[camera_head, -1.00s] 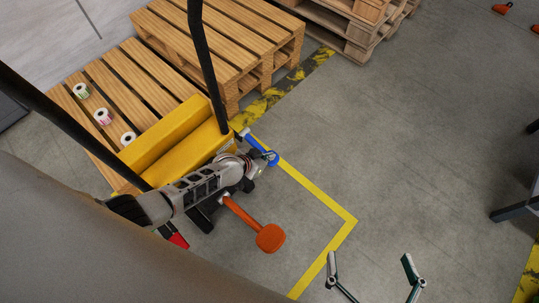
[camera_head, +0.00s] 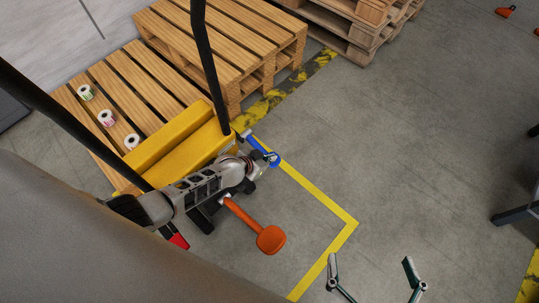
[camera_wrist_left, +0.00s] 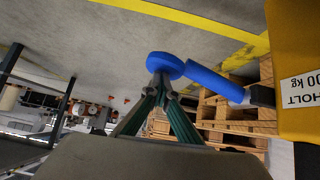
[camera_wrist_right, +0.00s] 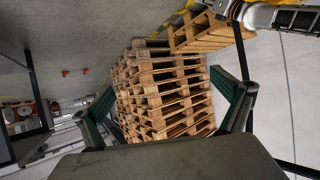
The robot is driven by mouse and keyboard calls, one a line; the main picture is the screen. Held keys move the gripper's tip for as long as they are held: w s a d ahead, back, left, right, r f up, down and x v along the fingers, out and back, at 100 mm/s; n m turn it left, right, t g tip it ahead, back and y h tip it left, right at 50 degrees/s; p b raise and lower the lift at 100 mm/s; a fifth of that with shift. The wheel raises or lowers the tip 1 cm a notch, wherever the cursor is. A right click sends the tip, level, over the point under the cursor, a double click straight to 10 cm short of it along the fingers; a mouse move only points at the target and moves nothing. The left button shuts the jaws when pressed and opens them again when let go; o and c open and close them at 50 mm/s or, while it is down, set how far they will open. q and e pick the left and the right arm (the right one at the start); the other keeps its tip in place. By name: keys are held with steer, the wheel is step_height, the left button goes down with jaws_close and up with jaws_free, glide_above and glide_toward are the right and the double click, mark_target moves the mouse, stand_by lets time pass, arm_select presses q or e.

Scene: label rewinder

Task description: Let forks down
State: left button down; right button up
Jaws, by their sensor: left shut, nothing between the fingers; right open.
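The yellow pallet jack (camera_head: 186,153) stands with its body at the end of a low wooden pallet (camera_head: 129,75). Its blue lever (camera_head: 261,147), with a round blue end, sticks out at the side; it also shows in the left wrist view (camera_wrist_left: 213,84). An orange pedal (camera_head: 270,239) sits low in front. My left gripper (camera_wrist_left: 163,83) is shut and empty, its fingertips at the lever's round end, seemingly touching it. In the head view its fingers are partly hidden. My right gripper (camera_head: 373,268) is open and empty over bare floor, well apart from the jack.
Small label rolls (camera_head: 107,118) stand on the low pallet. Taller pallet stacks (camera_head: 350,22) stand behind. Black bars (camera_head: 208,65) rise beside the jack. A yellow floor line (camera_head: 318,197) runs right of it. A dark frame leg (camera_head: 515,215) is at the right edge; the floor between is clear.

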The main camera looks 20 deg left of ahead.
arm_select(q)
steer(key=shift+s+f, duration=0.35)
steer(key=shift+s, duration=0.2)
steer(key=shift+w+r+p, duration=0.2)
steer(key=shift+r+p, duration=0.3)
steer(key=shift+r, duration=0.15)
steer(key=r+p, duration=0.1)
steer(key=r, duration=0.1)
steer(key=w+r+p, duration=0.1)
steer(key=r, duration=0.1)
steer(key=shift+d, duration=0.2)
steer(key=s+d+p+v, duration=0.1)
steer(key=p+v, duration=0.4)
steer(key=v, duration=0.5)
steer(key=shift+f+p, duration=0.3)
steer(key=shift+p, duration=0.05)
arm_select(e)
steer(key=s+d+f+n+g+h, duration=0.1)
steer(key=s+d+f+h, duration=0.1)
steer(key=d, duration=0.4)
steer(key=shift+s+f, duration=0.25)
steer(key=shift+s, duration=0.15)
arm_select(q)
steer(key=shift+w, duration=0.1)
steer(key=shift+d, duration=0.1)
